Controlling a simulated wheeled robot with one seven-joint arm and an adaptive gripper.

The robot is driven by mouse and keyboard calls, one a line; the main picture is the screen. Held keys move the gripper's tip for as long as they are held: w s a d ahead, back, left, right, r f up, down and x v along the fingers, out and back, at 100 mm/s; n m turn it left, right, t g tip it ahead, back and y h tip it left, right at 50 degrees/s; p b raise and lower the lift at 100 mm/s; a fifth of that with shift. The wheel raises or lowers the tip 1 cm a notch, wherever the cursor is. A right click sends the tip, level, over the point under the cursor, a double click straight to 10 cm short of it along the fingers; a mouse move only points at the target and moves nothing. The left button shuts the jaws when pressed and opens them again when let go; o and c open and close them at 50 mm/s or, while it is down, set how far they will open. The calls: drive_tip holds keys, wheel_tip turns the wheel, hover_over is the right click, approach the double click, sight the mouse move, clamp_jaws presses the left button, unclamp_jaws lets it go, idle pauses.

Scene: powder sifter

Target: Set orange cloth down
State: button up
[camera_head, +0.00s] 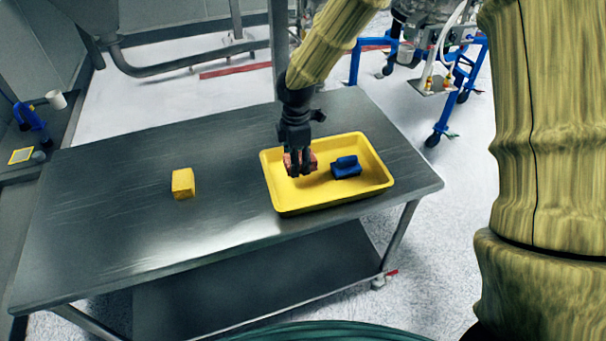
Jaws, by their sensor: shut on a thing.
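My gripper (299,163) points down over the left part of the yellow tray (326,195). It is shut on the orange cloth (311,161), a small reddish-orange piece that shows on both sides of the dark fingers. The fingers hide much of the cloth. I cannot tell whether the cloth touches the tray floor. The tray sits on the right part of the steel table.
A blue object (346,168) lies in the tray, just right of my gripper. A yellow block (183,184) stands on the steel table (110,220), left of the tray. The table between them is clear. A blue wheeled frame (443,118) stands behind at right.

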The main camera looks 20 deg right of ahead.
sight(298, 183)
drive_tip(key=shift+s+f+p, duration=0.1)
drive_tip(key=shift+f+p, duration=0.5)
drive_tip(key=shift+f, duration=2.35)
drive_tip(key=shift+f, duration=0.15)
drive_tip(key=o, duration=1)
wheel_tip(298, 183, up, 12)
drive_tip(key=b, duration=0.3)
